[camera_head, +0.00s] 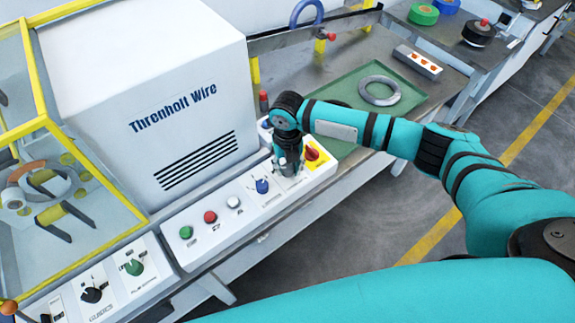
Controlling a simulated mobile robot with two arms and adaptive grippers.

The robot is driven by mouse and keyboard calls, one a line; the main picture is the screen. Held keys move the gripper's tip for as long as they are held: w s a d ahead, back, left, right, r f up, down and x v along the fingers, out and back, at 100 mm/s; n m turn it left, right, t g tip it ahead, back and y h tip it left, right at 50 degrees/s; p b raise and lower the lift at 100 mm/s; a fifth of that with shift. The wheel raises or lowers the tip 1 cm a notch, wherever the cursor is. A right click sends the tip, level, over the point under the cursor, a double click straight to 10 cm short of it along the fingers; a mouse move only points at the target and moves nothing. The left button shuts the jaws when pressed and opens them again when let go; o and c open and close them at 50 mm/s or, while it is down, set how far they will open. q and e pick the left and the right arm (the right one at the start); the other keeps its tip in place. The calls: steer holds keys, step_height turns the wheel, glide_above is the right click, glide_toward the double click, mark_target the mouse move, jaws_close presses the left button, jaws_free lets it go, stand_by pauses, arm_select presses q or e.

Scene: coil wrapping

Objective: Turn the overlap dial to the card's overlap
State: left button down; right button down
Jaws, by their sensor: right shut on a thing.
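I cannot read that dial's setting, and the panel labels are too small to read. No card with an overlap value can be made out. My left gripper is out of view.
Green (186,232), red (210,217) and white (234,202) buttons line the panel. A yellow-framed guard (70,170) is at left. A green tray (350,88) with a grey ring (379,90) lies behind my right arm.

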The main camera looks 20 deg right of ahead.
mark_target(288, 168)
steer(key=c, duration=0.9)
jaws_free()
steer(key=shift+c, duration=0.2)
steer(key=shift+r, duration=0.1)
step_height(288, 168, up, 12)
